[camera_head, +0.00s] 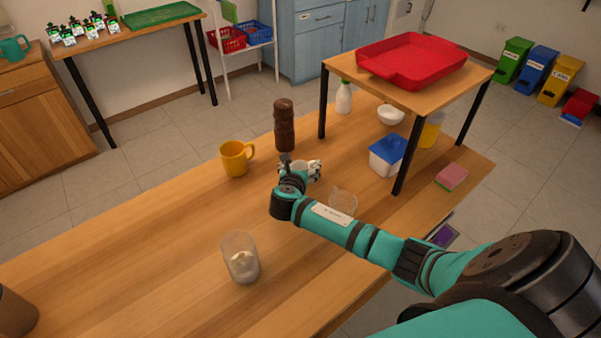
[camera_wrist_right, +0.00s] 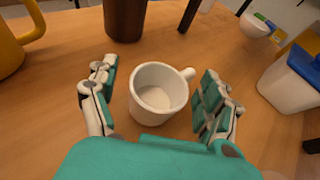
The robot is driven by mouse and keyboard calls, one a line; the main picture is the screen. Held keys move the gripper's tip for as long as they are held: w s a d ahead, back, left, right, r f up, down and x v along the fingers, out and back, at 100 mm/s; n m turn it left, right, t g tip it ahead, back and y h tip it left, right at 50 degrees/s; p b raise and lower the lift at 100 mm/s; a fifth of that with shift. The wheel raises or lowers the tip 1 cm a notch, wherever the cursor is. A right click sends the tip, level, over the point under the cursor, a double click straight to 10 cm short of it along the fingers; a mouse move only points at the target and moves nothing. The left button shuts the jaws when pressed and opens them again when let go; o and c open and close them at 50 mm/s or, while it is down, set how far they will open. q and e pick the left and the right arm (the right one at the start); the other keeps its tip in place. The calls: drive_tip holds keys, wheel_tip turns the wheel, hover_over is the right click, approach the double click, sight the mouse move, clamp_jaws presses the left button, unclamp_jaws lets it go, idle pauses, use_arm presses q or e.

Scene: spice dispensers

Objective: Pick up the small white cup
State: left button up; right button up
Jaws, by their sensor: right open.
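The small white cup (camera_wrist_right: 158,92) stands upright and looks empty in the right wrist view, its handle pointing to the upper right. My right gripper (camera_wrist_right: 156,92) is open, with one finger on each side of the cup and a visible gap on both sides. In the head view the cup (camera_head: 299,168) is mostly hidden behind my right gripper (camera_head: 300,169) and wrist, on the wooden table (camera_head: 150,245). My left gripper does not show.
A yellow mug (camera_head: 234,159) and a dark brown grinder (camera_head: 284,125) stand close by. A clear glass (camera_head: 240,257) is nearer the front. A blue-lidded container (camera_head: 387,155) sits by a raised shelf holding a red tray (camera_head: 410,60). The table's left part is mostly clear.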

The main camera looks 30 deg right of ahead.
drive_tip(key=c, duration=1.4)
drive_tip(key=shift+c, duration=0.3)
drive_tip(key=shift+r, duration=0.15)
